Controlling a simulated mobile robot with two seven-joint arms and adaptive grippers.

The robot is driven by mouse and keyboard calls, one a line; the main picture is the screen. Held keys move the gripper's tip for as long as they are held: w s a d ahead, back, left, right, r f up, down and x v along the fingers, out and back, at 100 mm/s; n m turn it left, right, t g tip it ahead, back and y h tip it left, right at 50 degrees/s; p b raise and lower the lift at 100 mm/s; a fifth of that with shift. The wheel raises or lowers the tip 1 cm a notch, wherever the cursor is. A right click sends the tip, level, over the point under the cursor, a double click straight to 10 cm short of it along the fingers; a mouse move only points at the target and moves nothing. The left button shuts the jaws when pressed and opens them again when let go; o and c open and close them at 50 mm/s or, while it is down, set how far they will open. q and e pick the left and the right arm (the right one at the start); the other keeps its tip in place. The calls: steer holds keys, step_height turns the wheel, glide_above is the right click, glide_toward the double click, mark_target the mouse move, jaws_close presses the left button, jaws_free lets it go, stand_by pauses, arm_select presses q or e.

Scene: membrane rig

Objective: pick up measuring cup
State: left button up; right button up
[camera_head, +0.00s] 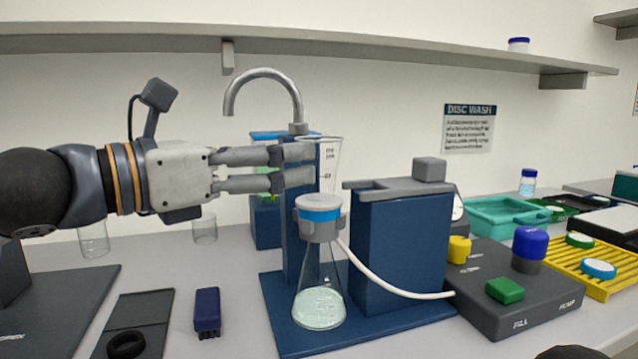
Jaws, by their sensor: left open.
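A clear measuring cup (330,162) with dark graduation marks stands upright in the middle of the camera_head view, behind the blue-banded filter funnel. Its lower part is hidden by the funnel. My left gripper (308,164) reaches in from the left, level with the cup. Its two fingers are apart, one above the other, with their tips at the cup's left side. I cannot tell whether they touch it. Nothing shows held between them.
The filter funnel (319,208) sits on a conical flask (319,300) on a blue stand, with a white hose (385,282) to a grey control box (490,312). A tap (262,78) arches behind my gripper. A blue brush (207,312) lies at front left.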

mark_target(319, 155)
arm_select(q)
steer(key=x, duration=0.8)
steer(key=shift+w+a+f, duration=0.2)
steer(key=shift+f, duration=0.05)
steer(key=shift+a, duration=0.1)
steer(key=c, duration=1.3)
steer(key=shift+o, duration=0.2)
